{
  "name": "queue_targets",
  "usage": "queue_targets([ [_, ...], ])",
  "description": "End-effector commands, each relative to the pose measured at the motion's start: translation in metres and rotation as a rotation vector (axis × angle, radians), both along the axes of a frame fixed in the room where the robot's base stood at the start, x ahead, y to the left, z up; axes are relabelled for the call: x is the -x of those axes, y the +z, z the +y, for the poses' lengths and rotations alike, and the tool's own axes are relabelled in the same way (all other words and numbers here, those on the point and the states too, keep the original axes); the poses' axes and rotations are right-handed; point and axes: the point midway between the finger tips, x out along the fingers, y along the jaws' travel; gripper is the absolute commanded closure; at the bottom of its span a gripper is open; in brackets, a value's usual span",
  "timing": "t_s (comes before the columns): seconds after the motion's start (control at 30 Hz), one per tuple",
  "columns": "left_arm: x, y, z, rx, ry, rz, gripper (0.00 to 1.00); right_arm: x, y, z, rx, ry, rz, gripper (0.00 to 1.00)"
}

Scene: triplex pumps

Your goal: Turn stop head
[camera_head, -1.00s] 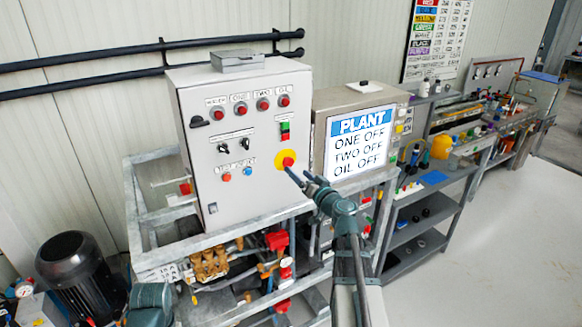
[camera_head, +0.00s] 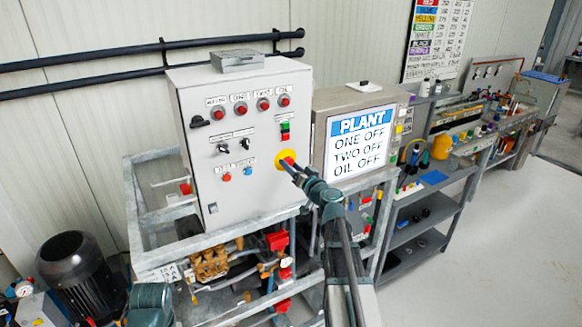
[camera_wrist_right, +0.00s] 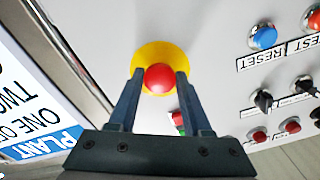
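The stop head is a red mushroom knob (camera_head: 286,160) on a round yellow plate (camera_head: 279,156), at the lower right of the grey control box front.
The grey control box (camera_head: 205,185) also carries red lamps, black switches and a blue button. Right of it a screen (camera_head: 358,142) reads PLANT, ONE OFF, TWO OFF, OIL OFF. A metal frame with pump parts is below. Open floor (camera_head: 490,250) lies at the right.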

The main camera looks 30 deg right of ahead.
Motion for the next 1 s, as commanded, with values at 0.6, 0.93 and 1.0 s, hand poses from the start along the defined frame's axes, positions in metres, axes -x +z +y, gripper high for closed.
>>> queue_targets([
  [0.6, 0.0000, 0.0005, 0.0000, 0.000, 0.000, 0.000, 0.50, 0.0002, 0.0005, 0.0003, -0.258, 0.000, 0.000, 1.00],
  [0.93, -0.0001, 0.0008, 0.0000, 0.000, 0.000, 0.000, 0.50, -0.0001, 0.0008, 0.0005, -0.471, -0.001, -0.001, 1.00],
  [1.0, -0.0001, 0.0008, 0.0000, 0.000, 0.000, 0.000, 0.50, -0.0002, 0.0009, 0.0004, -0.476, -0.001, -0.001, 1.00],
])
